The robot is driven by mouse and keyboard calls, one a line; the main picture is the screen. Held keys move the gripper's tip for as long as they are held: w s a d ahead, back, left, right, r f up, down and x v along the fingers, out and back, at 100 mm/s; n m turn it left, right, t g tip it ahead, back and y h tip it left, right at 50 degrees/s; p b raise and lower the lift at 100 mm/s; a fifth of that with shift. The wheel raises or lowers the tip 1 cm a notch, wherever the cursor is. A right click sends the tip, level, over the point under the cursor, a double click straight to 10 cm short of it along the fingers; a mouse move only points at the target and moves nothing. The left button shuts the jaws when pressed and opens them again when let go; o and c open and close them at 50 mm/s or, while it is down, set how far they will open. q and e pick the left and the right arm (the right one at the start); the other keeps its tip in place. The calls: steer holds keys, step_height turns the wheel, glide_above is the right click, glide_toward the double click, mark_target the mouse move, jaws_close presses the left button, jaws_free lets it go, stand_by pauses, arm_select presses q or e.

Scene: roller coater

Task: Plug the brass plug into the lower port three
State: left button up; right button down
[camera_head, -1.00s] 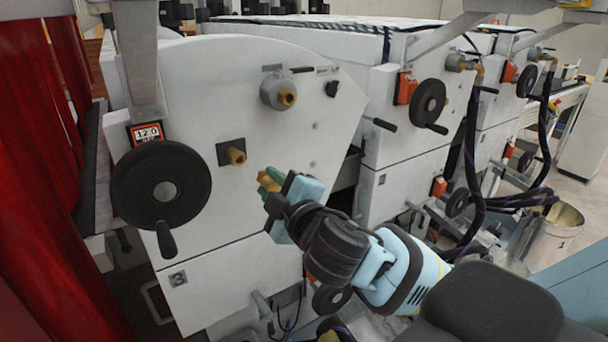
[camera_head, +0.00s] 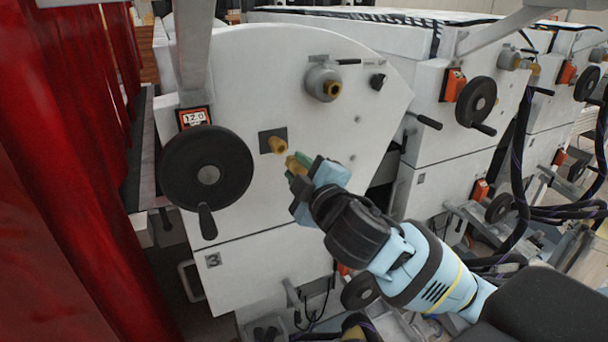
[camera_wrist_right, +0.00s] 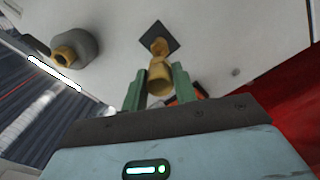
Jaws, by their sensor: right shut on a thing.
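The brass plug (camera_head: 296,164) is held between the green fingers of my right gripper (camera_head: 299,172). In the right wrist view the plug (camera_wrist_right: 160,78) sits between the two fingers (camera_wrist_right: 160,88). The lower port (camera_head: 277,144) is a brass fitting on a dark square plate on the white machine panel marked 3. It also shows in the right wrist view (camera_wrist_right: 159,46), just beyond the plug and nearly in line. In the head view a small gap shows between plug and port; contact cannot be told in the wrist view. My left gripper is out of view.
An upper brass port (camera_head: 328,88) in a grey round housing sits above right of the lower one. A black handwheel (camera_head: 207,168) stands out to the left, under an orange display (camera_head: 194,117). A red curtain (camera_head: 60,180) hangs at far left. More machine units stand at right.

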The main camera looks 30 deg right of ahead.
mark_target(292, 159)
steer(key=shift+w+d, duration=0.1)
steer(key=shift+w, duration=1.6)
steer(key=shift+w, duration=1.35)
stand_by(0.4)
steer(key=c, duration=1)
jaws_free()
steer(key=shift+c, duration=0.2)
steer(key=shift+s, duration=3.95)
